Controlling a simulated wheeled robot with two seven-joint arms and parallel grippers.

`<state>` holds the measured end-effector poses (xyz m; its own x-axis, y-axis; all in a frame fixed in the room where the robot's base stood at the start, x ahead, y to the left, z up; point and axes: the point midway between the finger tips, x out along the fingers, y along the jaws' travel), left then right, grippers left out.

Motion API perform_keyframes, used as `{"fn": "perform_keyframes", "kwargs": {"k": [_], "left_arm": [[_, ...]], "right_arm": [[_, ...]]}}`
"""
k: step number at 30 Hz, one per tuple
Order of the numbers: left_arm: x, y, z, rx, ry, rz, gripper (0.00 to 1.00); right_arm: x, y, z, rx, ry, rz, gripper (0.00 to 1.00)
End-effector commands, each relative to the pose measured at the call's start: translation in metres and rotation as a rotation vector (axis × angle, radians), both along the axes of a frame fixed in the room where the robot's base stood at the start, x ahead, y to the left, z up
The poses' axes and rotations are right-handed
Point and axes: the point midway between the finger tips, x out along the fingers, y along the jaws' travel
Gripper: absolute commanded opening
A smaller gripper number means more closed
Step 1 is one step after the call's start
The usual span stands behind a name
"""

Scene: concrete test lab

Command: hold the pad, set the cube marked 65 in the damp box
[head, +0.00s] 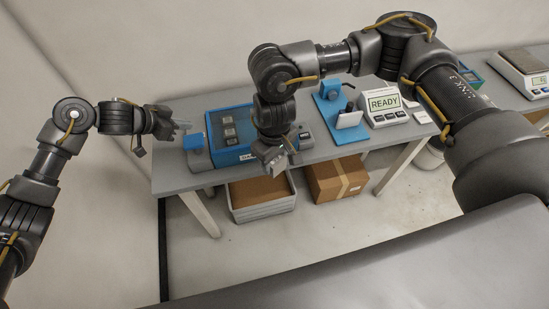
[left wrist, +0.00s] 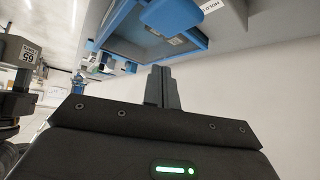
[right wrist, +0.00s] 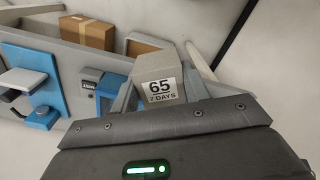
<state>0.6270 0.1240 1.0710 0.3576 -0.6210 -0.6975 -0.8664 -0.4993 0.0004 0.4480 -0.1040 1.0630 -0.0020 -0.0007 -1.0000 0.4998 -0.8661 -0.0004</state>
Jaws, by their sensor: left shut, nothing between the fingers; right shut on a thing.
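The cube marked 65 (right wrist: 158,82) is pale grey, with "7 DAYS" under the number. My right gripper (head: 274,158) is shut on it, in front of the damp box's right end. The cube's label also shows in the left wrist view (left wrist: 29,54). The blue damp box (head: 236,155) lies on the table with several grey blocks inside. The blue pad (head: 195,142) is on a grey mount at the box's left end. My left gripper (head: 180,128) is shut and empty, just left of and above the pad; I cannot see contact.
A blue stand (head: 328,105) and a READY display device (head: 386,106) stand on the table to the right. A grey crate (head: 264,210) and a cardboard box (head: 335,178) are under the table. A scale (head: 522,72) sits on a further table. Floor in front is clear.

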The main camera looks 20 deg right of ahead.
Motion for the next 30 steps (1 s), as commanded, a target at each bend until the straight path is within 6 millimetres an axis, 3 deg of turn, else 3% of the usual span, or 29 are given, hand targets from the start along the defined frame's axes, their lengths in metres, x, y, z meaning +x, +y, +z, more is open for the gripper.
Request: {"fn": "perform_keyframes", "kwargs": {"k": [6, 12, 30], "left_arm": [[0.0, 0.0, -0.027, 0.0, 0.002, 0.001, 0.0], [0.0, 0.0, -0.041, -0.001, 0.001, 0.001, 0.0], [0.0, 0.0, -0.043, -0.001, -0.001, 0.001, 0.0]], "right_arm": [[0.0, 0.0, 0.0, 0.0, -0.001, 0.0, 0.14], [0.0, 0.0, 0.0, 0.0, -0.001, 0.0, 0.14], [0.0, 0.0, 0.0, 0.0, -0.001, 0.0, 0.14]]}}
